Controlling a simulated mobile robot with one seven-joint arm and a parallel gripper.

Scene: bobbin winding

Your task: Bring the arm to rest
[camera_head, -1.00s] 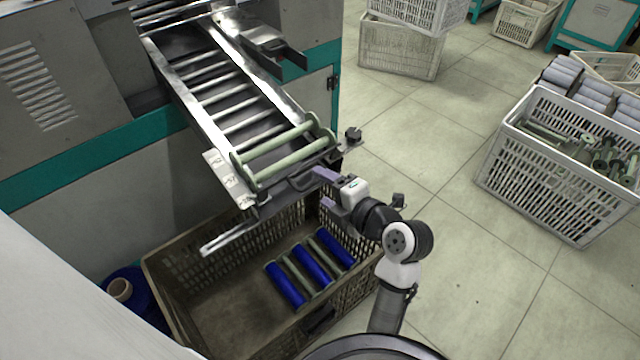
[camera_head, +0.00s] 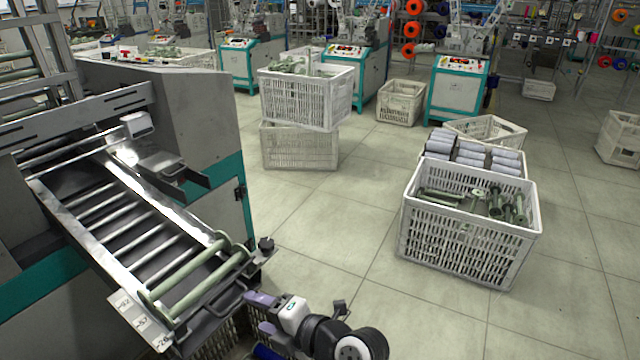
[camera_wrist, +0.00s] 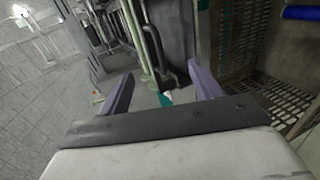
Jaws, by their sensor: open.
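My gripper (camera_head: 258,313) is at the lower middle of the head view, beside the right corner of the chute's lower end. Its two purple fingers are apart, with nothing held between them; they also show in the wrist view (camera_wrist: 162,88). The sloping metal chute (camera_head: 118,232) comes out of the grey and teal machine (camera_head: 200,130). Pale green bobbins (camera_head: 190,275) lie across the chute's lower end. The crate below the chute shows only as a piece in the head view; its mesh wall (camera_wrist: 245,95) shows at the right of the wrist view, near a blue bobbin (camera_wrist: 301,13).
A white crate (camera_head: 465,245) with green bobbins stands on the floor at the right, with grey rolls (camera_head: 475,152) behind it. Stacked white crates (camera_head: 305,100) stand farther back. Teal machines (camera_head: 455,90) line the back. Open floor (camera_head: 340,225) lies between chute and crates.

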